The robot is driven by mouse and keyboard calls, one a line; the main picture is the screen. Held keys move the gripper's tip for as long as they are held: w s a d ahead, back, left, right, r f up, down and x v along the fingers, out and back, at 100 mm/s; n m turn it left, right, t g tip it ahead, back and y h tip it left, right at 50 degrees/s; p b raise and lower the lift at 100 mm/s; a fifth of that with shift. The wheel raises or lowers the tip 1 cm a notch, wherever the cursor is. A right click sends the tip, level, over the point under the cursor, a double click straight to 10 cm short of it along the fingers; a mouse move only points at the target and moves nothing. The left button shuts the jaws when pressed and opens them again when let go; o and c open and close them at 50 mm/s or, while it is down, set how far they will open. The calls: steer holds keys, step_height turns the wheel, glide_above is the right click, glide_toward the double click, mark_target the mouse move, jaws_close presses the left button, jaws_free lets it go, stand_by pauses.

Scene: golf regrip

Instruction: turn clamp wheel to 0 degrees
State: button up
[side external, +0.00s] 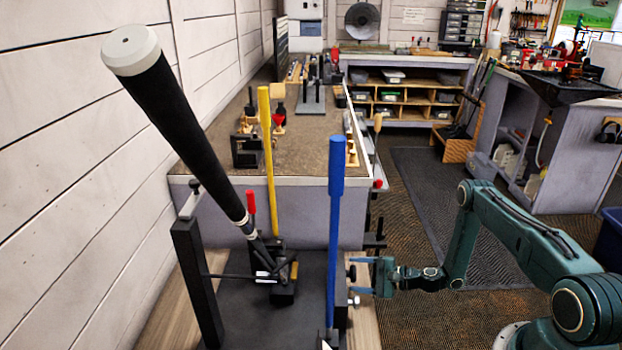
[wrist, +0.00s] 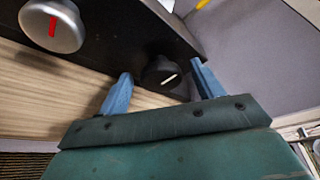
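A dark round wheel (wrist: 160,74) with a white line on its face shows in the wrist view, on the side of a black bench plate. A silver knob (wrist: 52,25) with a red mark sits on the same plate at the upper left. Which of them is the clamp wheel is not labelled. My gripper (wrist: 162,70) is open, with one blue finger on each side of the dark wheel. No contact is visible. In the side view my gripper (side external: 357,275) is at the right edge of the clamp stand (side external: 275,320), where the wheel is hard to make out.
A golf club with a black grip (side external: 185,125) slants over the clamp stand. A blue post (side external: 334,235) stands close beside my gripper, and a yellow post (side external: 267,150) farther back. A workbench (side external: 310,155) with small tools lies behind. The floor right of the stand is open.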

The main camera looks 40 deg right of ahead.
steer(key=v, duration=0.7)
steer(key=shift+s, duration=0.2)
stand_by(0.4)
steer(key=shift+d, duration=0.1)
